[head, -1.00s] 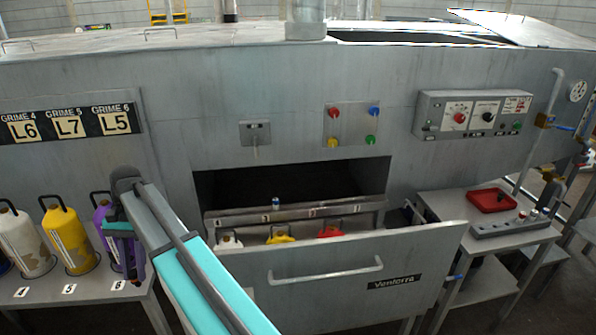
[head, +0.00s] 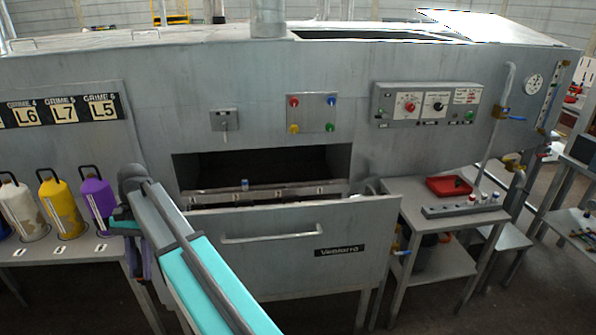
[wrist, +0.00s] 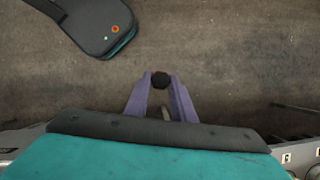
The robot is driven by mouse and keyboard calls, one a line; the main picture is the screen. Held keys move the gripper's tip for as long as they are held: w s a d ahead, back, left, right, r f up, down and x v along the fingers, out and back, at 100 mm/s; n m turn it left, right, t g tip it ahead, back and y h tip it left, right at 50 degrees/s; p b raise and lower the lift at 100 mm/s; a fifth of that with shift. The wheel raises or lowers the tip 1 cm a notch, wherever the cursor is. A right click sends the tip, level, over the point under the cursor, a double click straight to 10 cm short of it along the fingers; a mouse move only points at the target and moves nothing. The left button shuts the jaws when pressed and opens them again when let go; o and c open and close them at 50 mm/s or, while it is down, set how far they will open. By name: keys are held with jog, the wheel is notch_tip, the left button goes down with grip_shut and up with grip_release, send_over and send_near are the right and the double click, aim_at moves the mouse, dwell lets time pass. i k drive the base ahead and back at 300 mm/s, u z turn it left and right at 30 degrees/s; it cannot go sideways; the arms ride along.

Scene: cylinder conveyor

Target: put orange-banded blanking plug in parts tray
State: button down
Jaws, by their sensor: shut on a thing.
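The red parts tray (head: 450,187) sits on the grey side table at the right in the head view. My gripper (wrist: 160,90) shows in the wrist view with its two purple fingers shut on a small dark, round-ended thing (wrist: 160,79). No orange band shows on it from this angle, so I cannot confirm it is the plug. In the head view, my gripper hangs at the lower left, mostly hidden behind my teal arm and far from the tray.
A grey rack (head: 462,209) with small pegs stands in front of the tray. The drawer front (head: 285,252) juts out between my arm and the side table (head: 417,216). Coloured bottles (head: 61,207) stand at the left. A small blue-topped thing (head: 244,185) stands on the opening's ledge.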

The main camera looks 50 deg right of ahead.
aim_at(441, 189)
jog(key=z, duration=0.2)
jog(key=k, duration=0.3)
jog(key=z, duration=3.5)
